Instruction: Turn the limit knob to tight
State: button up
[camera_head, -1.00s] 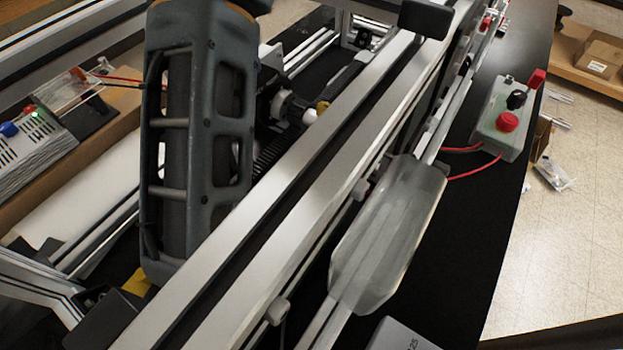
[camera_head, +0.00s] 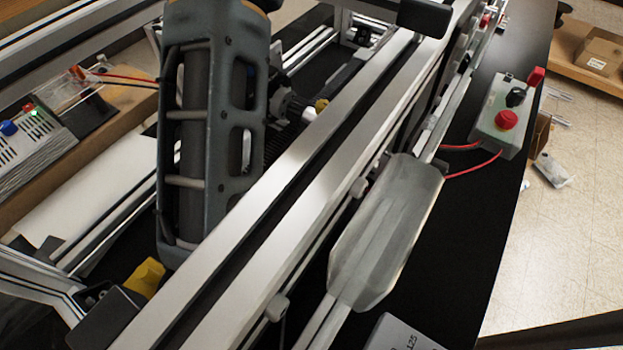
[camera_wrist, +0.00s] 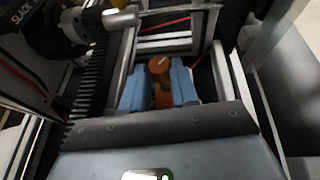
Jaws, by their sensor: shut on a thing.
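In the wrist view, my gripper (camera_wrist: 160,90) has blue fingers on either side of an orange knob (camera_wrist: 160,66) and is shut on it. The knob has a round top with a short pale mark, and its lower part shows between the fingers. A dark panel with the printed word SLACK (camera_wrist: 22,15) lies at the upper left, beside a dark round part. I cannot read a TIGHT label. In the head view my arm hides the gripper and the knob.
A toothed black rack (camera_wrist: 92,85) and a pale cylinder (camera_wrist: 108,19) lie left of the fingers. Aluminium rails (camera_head: 300,190) cross the head view. A control box (camera_head: 490,140) with a red button stands at right. A yellow block (camera_head: 146,277) sits low left.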

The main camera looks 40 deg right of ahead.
jog(key=shift+w+a+m+g+h, duration=0.1)
jog(key=shift+w+m+g+h, duration=0.1)
jog(key=shift+m+g, duration=0.65)
jog(key=shift+w+m+g+h, duration=0.1)
jog(key=shift+w+m+g, duration=0.05)
jog(key=shift+m+g, duration=0.65)
grip_shut()
jog(key=o, duration=1)
grip_release()
jog(key=shift+n, duration=0.25)
jog(key=shift+b+v, duration=0.6)
jog(key=shift+v, duration=3.3)
